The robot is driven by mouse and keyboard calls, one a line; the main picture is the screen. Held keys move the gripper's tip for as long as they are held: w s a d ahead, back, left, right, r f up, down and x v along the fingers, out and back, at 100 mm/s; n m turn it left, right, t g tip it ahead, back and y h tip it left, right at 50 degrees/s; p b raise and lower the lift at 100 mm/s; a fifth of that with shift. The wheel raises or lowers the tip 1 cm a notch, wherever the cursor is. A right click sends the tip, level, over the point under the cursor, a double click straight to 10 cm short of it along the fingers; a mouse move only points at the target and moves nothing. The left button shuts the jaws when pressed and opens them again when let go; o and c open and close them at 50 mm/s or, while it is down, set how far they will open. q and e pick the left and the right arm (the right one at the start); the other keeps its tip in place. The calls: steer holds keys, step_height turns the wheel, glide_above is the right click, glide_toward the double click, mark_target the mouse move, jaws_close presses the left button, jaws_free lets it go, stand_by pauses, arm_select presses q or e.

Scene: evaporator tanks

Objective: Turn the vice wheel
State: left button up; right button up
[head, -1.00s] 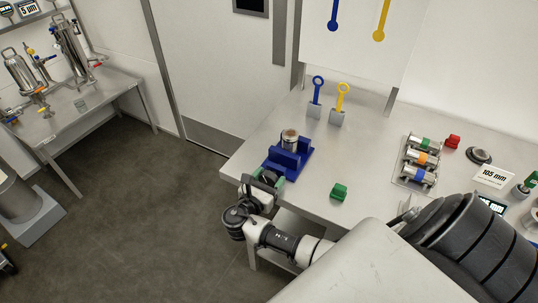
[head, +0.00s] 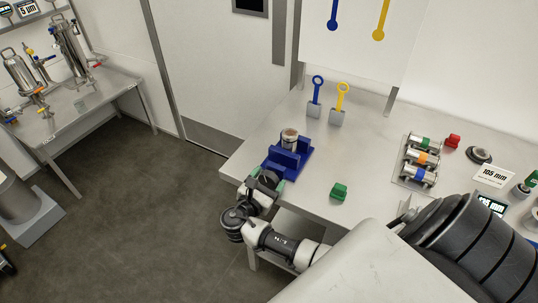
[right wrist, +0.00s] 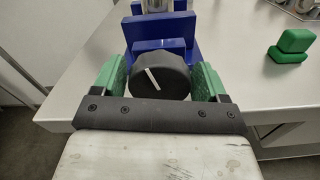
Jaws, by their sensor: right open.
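The blue vice (head: 286,158) sits at the left front edge of the steel table, with a steel cylinder (head: 289,139) standing in it. The black vice wheel (right wrist: 157,76), with a white mark, faces me in the right wrist view. In the head view it is mostly hidden by the gripper. My right gripper (right wrist: 160,82) is open, its green-padded fingers on either side of the wheel. The left pad is very close to the wheel; contact cannot be told. The right gripper also shows in the head view (head: 270,179). My left gripper is not in view.
A green block (head: 339,191) lies right of the vice. Blue (head: 317,97) and yellow (head: 340,102) wrenches stand in grey holders behind. A tray with several steel cylinders (head: 421,159) is further right. The middle of the table is clear.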

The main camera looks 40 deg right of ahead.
steer(key=b+v, duration=0.2)
steer(key=v, duration=0.8)
steer(key=shift+a, duration=0.2)
